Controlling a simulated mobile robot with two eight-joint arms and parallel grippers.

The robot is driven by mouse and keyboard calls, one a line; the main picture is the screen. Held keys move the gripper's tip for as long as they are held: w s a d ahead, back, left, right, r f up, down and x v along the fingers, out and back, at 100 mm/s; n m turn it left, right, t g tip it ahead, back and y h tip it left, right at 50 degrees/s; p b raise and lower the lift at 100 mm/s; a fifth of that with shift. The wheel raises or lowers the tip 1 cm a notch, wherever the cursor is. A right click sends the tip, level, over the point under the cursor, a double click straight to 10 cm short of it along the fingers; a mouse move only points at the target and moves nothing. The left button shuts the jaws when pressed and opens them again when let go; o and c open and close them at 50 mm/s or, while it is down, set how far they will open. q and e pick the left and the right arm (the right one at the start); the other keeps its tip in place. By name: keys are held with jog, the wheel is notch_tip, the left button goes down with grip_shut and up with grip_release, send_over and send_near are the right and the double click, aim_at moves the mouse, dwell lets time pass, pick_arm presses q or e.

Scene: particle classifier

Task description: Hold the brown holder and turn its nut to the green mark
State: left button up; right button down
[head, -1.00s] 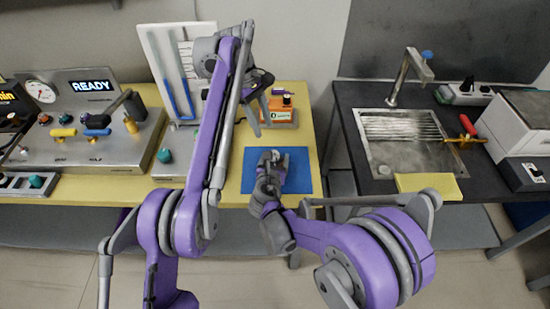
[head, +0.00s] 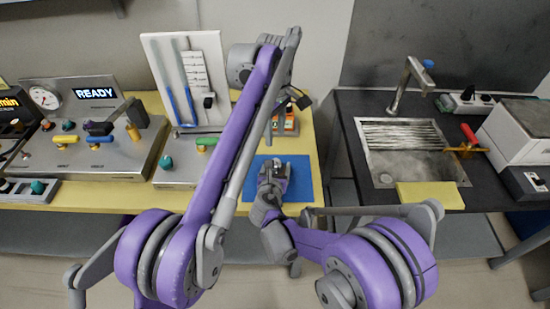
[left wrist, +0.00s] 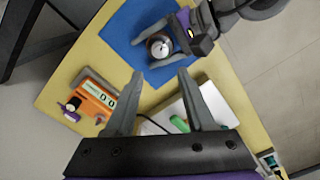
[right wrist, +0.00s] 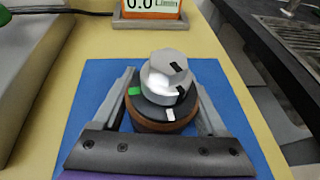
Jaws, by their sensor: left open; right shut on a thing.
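The brown holder (right wrist: 150,126) stands upright on the blue mat in the right wrist view. On it sit a black ring with a green mark (right wrist: 135,91) and a white mark, and a grey nut (right wrist: 165,72) with black marks. The green mark is on the ring's left side. My right gripper (right wrist: 165,100) is shut on the holder, one finger on each side. The left wrist view shows the nut from above (left wrist: 159,46). My left gripper (left wrist: 161,76) is open and empty, above the table and apart from the holder. In the head view, my left arm partly hides it (head: 290,98).
An orange meter (left wrist: 97,99) stands on the table behind the blue mat (head: 305,178). A white panel with tubes (head: 185,75) and a control console (head: 85,150) are to the left. A sink (head: 410,160) is on the dark bench to the right.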

aim_at(276, 164)
pick_arm(q)
notch_tip(276, 164, down, 11)
jog(key=shift+r, duration=0.1)
dwell(0.3)
jog(key=shift+c, duration=0.2)
grip_shut()
